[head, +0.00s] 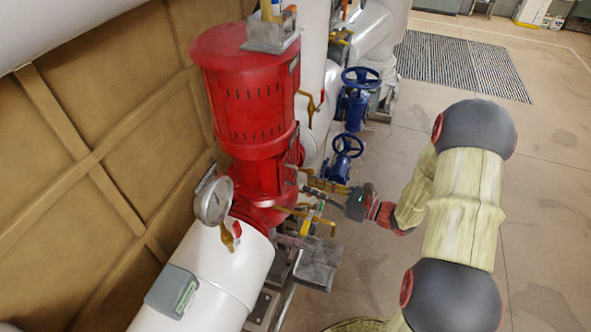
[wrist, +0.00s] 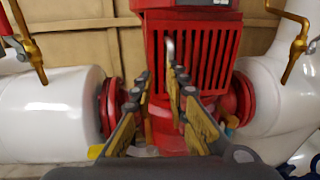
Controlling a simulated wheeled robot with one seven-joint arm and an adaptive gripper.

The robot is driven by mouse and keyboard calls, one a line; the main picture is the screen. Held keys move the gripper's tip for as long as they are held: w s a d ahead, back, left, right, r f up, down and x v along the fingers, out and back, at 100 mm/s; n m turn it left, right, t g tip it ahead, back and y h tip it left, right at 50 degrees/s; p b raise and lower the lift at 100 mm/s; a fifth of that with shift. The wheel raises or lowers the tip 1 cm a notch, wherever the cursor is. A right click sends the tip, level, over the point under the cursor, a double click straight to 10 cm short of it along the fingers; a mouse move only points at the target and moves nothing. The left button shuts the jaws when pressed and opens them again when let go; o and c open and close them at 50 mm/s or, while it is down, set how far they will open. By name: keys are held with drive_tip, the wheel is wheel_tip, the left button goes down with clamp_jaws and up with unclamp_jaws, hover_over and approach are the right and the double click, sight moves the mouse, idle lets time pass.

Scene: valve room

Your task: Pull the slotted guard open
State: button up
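The slotted guard (wrist: 208,58) is a red panel with vertical slots on the front of the red pump housing. In the head view the guard (head: 294,153) shows only edge-on, at the right side of the red housing. A silver bent handle (wrist: 169,48) stands at the guard's left part; its lower part is hidden behind my fingers. My gripper (wrist: 162,84) is in front of the guard with its two fingers apart, and the handle shows beyond the gap between the tips. I cannot tell whether they touch it. In the head view my gripper (head: 312,189) reaches in from the right.
White pipes (wrist: 55,115) run to both sides of the housing. Brass valve levers (wrist: 32,50) hang at the upper left and upper right (wrist: 291,60). Blue handwheels (head: 347,145) and a pressure gauge (head: 213,201) are nearby. The floor (head: 555,190) at right is mostly open.

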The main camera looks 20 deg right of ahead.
sight(296, 182)
drive_tip(key=shift+m+t+h, duration=0.3)
drive_tip(key=shift+m+t, duration=0.1)
drive_tip(key=shift+m, duration=0.1)
drive_tip(key=x, duration=0.4)
drive_tip(key=w+d+x, duration=0.1)
drive_tip(key=x, duration=0.2)
drive_tip(key=shift+a+f+b, duration=0.1)
drive_tip(key=shift+f+b, duration=0.15)
drive_tip(key=shift+b, duration=0.05)
drive_tip(key=shift+c, duration=0.7)
clamp_jaws()
